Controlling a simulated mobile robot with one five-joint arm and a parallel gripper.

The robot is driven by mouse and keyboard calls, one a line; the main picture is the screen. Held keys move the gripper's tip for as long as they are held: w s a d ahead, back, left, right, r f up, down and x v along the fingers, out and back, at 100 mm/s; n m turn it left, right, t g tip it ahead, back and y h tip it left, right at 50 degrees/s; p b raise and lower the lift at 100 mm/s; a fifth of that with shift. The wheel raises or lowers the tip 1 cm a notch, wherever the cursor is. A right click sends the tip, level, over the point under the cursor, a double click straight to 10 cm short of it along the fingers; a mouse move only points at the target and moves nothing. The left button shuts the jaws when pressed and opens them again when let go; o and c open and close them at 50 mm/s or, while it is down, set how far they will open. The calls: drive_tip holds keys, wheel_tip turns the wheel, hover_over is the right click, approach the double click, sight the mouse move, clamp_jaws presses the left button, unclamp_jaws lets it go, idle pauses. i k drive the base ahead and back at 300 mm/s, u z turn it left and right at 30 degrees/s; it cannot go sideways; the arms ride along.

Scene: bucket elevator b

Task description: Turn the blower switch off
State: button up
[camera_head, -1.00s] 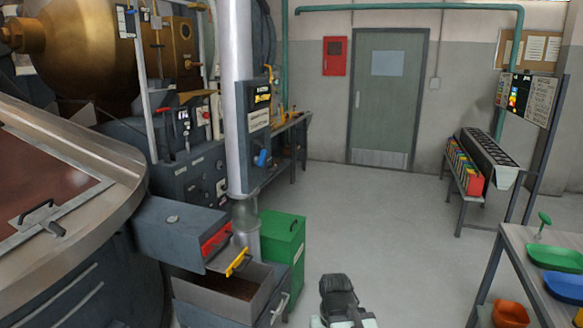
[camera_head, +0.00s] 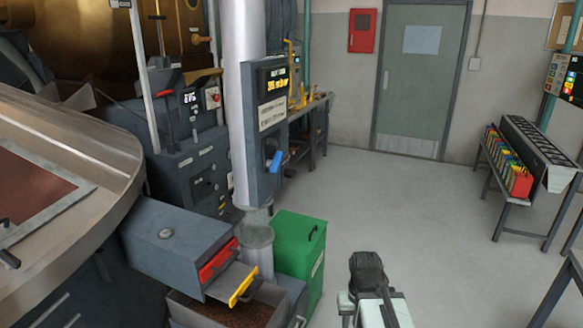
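A grey control panel (camera_head: 262,128) is fixed to the white vertical pipe near the middle of the view. It has a lit display with yellow figures at the top, a pale label plate below, and a blue-handled switch (camera_head: 274,161) lower down. The blue handle slants up to the right. The label is too small to read, so I cannot confirm that this is the blower switch. The dark end of my arm (camera_head: 367,272) shows at the bottom, right of the panel and well apart from it. Its fingers cannot be made out.
A grey drawer unit (camera_head: 175,245) with red and yellow handles juts out below the panel. A green bin (camera_head: 300,250) stands beside it. A large round metal pan (camera_head: 110,150) fills the left. A rack on a bench (camera_head: 515,180) stands at right. The floor between is clear.

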sight(289, 173)
drive_tip(key=u, duration=0.55)
drive_tip(key=i, duration=0.9)
drive_tip(key=u, duration=0.7)
drive_tip(key=k, duration=0.8)
drive_tip(key=u, duration=0.15)
drive_tip(key=i, duration=0.85)
drive_tip(key=z, duration=0.05)
